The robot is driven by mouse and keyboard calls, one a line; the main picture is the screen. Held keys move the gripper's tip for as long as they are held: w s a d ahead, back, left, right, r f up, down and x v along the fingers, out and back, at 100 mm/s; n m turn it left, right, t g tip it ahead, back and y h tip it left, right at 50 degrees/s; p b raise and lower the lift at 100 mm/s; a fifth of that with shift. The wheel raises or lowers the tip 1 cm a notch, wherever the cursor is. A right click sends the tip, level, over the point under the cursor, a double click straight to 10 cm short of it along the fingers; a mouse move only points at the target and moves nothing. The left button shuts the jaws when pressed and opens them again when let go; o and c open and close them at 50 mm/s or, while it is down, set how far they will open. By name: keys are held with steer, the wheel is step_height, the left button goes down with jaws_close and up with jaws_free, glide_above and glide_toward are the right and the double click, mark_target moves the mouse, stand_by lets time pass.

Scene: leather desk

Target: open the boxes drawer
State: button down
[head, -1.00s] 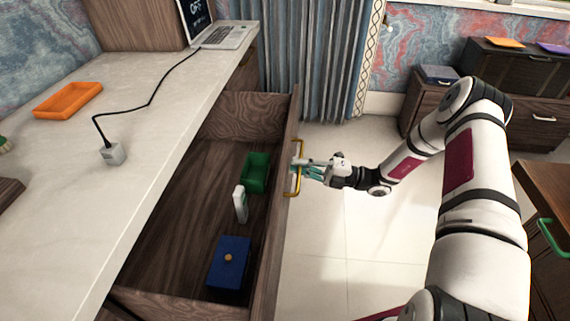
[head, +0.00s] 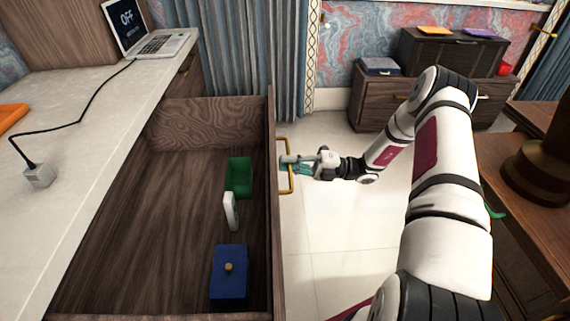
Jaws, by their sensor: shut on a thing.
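The wooden drawer (head: 150,230) is pulled well out from under the light desk top. Its front panel carries a gold handle (head: 290,185) on the outer side. My gripper (head: 289,164) is shut on this handle, reaching it from the right. The part of the handle between the fingers is hidden.
The desk top (head: 90,125) holds a laptop (head: 147,35), a cable with a grey plug block (head: 39,176) and an orange tray (head: 10,115). A brown cabinet (head: 375,103) stands at the back right. A wooden table (head: 485,165) is at the right. Floor is clear beyond the drawer.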

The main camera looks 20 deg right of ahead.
steer(key=shift+d, duration=0.15)
steer(key=c, duration=2)
jaws_free()
steer(key=shift+o, duration=0.2)
steer(key=v, duration=1.2)
steer(key=shift+w, duration=0.1)
